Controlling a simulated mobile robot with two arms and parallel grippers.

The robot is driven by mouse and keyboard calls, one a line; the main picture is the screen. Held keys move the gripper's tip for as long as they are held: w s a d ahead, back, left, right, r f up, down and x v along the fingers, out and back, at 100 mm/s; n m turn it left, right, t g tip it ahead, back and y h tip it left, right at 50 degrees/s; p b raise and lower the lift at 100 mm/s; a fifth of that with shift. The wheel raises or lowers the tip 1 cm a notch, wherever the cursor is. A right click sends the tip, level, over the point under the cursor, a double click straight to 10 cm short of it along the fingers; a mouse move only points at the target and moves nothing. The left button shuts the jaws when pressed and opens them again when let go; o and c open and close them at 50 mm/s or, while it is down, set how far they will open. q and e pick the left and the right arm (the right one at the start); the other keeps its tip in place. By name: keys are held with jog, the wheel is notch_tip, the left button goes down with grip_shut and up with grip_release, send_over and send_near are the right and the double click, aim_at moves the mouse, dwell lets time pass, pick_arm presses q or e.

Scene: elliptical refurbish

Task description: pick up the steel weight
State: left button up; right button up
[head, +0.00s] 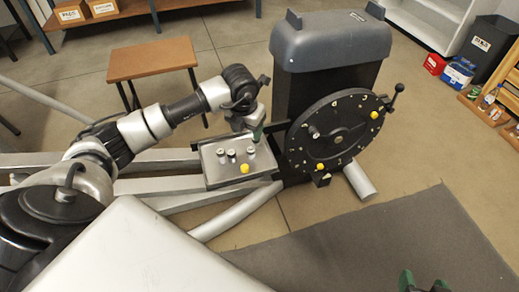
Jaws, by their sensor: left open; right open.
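Several small steel-coloured cylinders stand on a grey metal tray (219,179); which is the steel weight I cannot tell for sure. One steel cylinder (221,156) is at the left, another (231,156) is close beside it, and a third (251,151) is further right. A yellow ball-like piece (244,169) is near the tray's front. My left gripper (257,134) is open, pointing down at the tray's back right, just behind the third cylinder; contact cannot be made out. My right gripper (423,284) is open at the bottom edge, far from the tray and partly cut off.
A black numbered disc (335,150) with yellow pieces and a crank handle (398,88) stands right of the tray, before a dark grey housing (328,45). A brown stool (150,60) is behind my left arm. A grey mat (390,240) lies clear at front right.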

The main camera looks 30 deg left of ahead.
aim_at(251, 149)
pick_arm(q)
jog(key=f, duration=0.2)
jog(key=f+b, duration=0.1)
jog(key=f, duration=0.1)
jog(key=shift+w, duration=0.2)
jog(key=shift+w+d+f, duration=0.1)
jog(key=shift+f, duration=0.65)
jog(key=f+b, duration=0.1)
jog(key=f, duration=0.2)
jog(key=shift+w+f+b, duration=0.2)
jog(key=shift+b, duration=0.2)
jog(key=shift+f, duration=0.5)
grip_shut()
pick_arm(e)
jog(key=w+a+r+t+y, duration=0.2)
jog(key=w+r+t, duration=0.1)
jog(key=r+t, duration=0.5)
jog(key=shift+w+a+r+t+y, duration=0.15)
jog(key=shift+a+r+t+y, duration=0.2)
jog(key=shift+r, duration=0.3)
